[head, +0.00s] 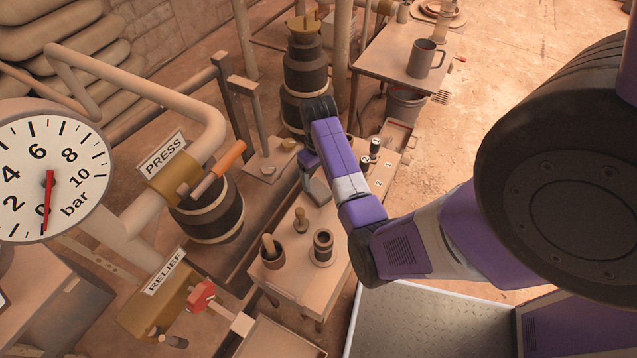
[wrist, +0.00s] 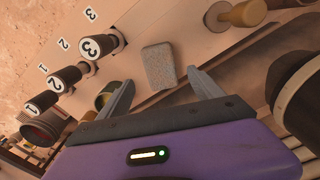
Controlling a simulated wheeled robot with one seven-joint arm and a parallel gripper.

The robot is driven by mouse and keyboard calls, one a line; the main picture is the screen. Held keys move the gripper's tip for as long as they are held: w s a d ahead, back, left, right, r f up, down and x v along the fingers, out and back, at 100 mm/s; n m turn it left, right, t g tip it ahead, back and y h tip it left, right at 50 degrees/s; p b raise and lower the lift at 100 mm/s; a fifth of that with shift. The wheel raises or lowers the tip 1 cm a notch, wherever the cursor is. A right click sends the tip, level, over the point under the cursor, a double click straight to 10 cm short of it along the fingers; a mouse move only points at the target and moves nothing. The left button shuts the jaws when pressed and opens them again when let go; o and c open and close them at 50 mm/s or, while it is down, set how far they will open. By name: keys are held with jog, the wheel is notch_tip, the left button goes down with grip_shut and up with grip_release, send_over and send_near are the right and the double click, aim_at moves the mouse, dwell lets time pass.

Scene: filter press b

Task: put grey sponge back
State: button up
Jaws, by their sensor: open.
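The grey sponge (wrist: 158,66) lies flat on the light bench top in the wrist view. My gripper (wrist: 161,78) is open, with one finger to each side of the sponge's near end in the picture. I cannot tell whether the fingers touch it or are still above it. In the head view my gripper (head: 309,176) hangs over the far part of the bench (head: 292,282). A grey patch beside it there looks like the sponge (head: 320,189), partly hidden by my arm.
Dark plugs numbered 1, 2 and 3 (wrist: 98,46) stand left of the sponge in the wrist view. A wooden knob (wrist: 245,12) is at upper right.

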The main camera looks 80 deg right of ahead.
aim_at(318, 189)
jog(key=shift+r, duration=2.2)
